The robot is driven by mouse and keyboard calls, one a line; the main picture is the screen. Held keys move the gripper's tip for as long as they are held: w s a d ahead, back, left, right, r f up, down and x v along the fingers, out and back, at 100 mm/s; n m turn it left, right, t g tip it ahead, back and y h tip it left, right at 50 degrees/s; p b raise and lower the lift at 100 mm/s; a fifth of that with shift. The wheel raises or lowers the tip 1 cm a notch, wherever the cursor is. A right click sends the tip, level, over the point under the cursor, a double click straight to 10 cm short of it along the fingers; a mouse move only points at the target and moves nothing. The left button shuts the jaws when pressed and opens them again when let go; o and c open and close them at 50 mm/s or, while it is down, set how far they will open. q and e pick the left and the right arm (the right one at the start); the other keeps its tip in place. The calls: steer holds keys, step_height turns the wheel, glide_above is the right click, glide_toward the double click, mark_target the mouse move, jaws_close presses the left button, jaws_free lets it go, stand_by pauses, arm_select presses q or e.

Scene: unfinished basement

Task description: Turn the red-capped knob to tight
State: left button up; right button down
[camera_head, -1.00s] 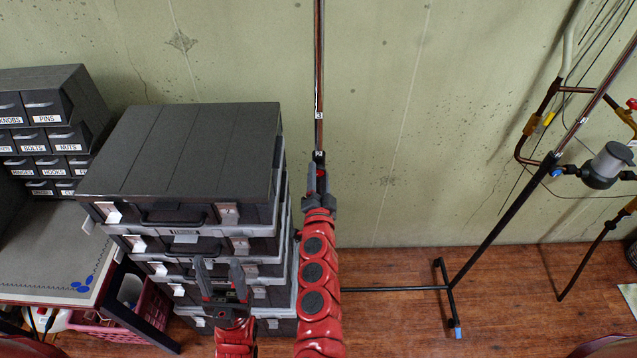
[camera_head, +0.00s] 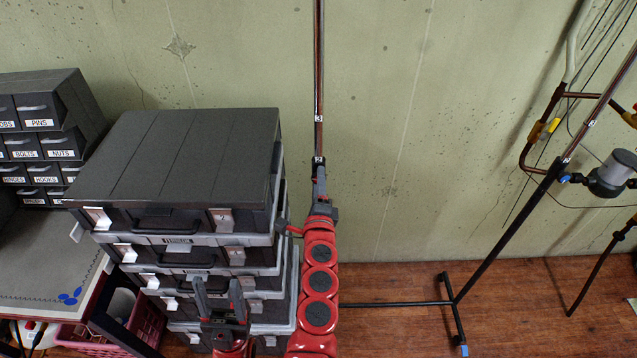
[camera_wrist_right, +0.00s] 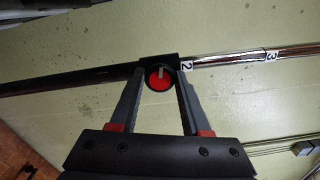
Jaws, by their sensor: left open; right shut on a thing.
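The red-capped knob (camera_wrist_right: 160,80) sits on a black collar (camera_wrist_right: 175,61) on a chrome and black pole, just beside the "2" label. Its red face carries a short pale mark pointing roughly up in the right wrist view. My right gripper (camera_wrist_right: 160,78) is shut on the knob, one finger on each side. In the head view the right gripper (camera_head: 320,180) reaches up to the collar (camera_head: 319,161) and hides the knob. My left gripper (camera_head: 221,298) is open and empty in front of the stacked cases.
A stack of dark cases (camera_head: 180,165) stands just left of my right arm. A drawer cabinet (camera_head: 45,145) and pink basket (camera_head: 148,310) are further left. A second slanted pole (camera_head: 505,230) and pipes with a grey-topped device (camera_head: 613,175) are on the right.

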steer(key=shift+m+p, duration=0.85)
steer(key=shift+m, duration=6.85)
steer(key=shift+c, duration=1.8)
jaws_free()
